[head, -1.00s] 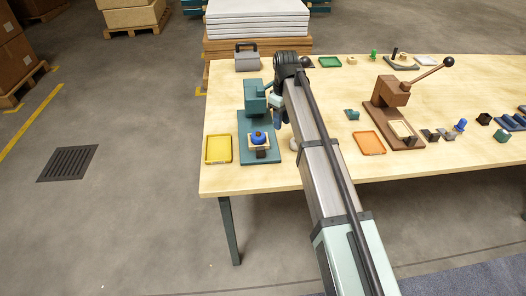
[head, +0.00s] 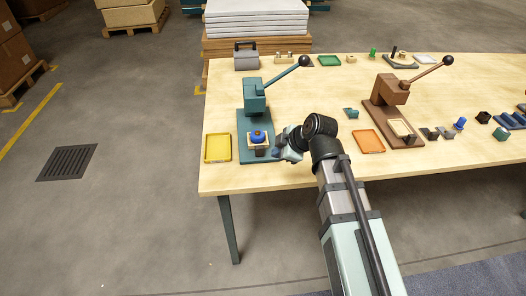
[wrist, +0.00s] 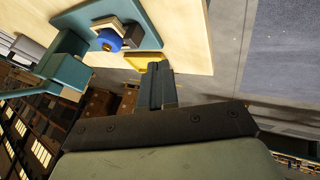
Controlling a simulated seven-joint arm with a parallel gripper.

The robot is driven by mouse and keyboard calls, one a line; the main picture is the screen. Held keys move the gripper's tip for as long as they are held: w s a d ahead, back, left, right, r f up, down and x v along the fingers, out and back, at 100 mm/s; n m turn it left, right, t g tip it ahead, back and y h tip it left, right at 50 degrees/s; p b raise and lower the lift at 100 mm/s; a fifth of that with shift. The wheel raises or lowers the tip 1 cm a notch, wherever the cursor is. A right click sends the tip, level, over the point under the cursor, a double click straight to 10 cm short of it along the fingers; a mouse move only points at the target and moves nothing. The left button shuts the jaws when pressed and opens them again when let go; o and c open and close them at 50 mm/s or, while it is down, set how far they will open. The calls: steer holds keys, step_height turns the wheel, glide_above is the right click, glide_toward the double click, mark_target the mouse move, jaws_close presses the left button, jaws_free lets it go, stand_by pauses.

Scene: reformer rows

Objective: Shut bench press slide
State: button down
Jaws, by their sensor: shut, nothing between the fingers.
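The teal bench press (head: 255,97) stands at the left end of the table, its lever raised to the upper right. Its cream slide (head: 250,139) sits low at the front of the base, clear of the press head, with a blue round part (head: 257,136) on it. A dark block (head: 260,152) is at the slide's front end. My gripper (head: 279,153) is shut and empty, just right of the block; contact cannot be told. In the wrist view the shut fingers (wrist: 160,86) point toward the dark block (wrist: 130,40) and the slide (wrist: 104,24).
A yellow tray (head: 217,148) lies left of the press. A brown press (head: 390,92) with its own cream slide stands to the right, an orange tray (head: 368,142) beside it. A grey toolbox (head: 246,57) is behind. Small parts lie at the right.

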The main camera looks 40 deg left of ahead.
glide_toward(256, 155)
steer(key=shift+n, duration=0.4)
steer(key=s+f, duration=0.2)
steer(key=f, duration=0.1)
steer(key=shift+s+d+f, duration=0.2)
steer(key=shift+w+a+f, duration=0.15)
steer(key=shift+w+a, duration=0.65)
steer(key=shift+a, duration=0.05)
steer(key=shift+w+a, duration=0.6)
steer(key=shift+a, duration=0.05)
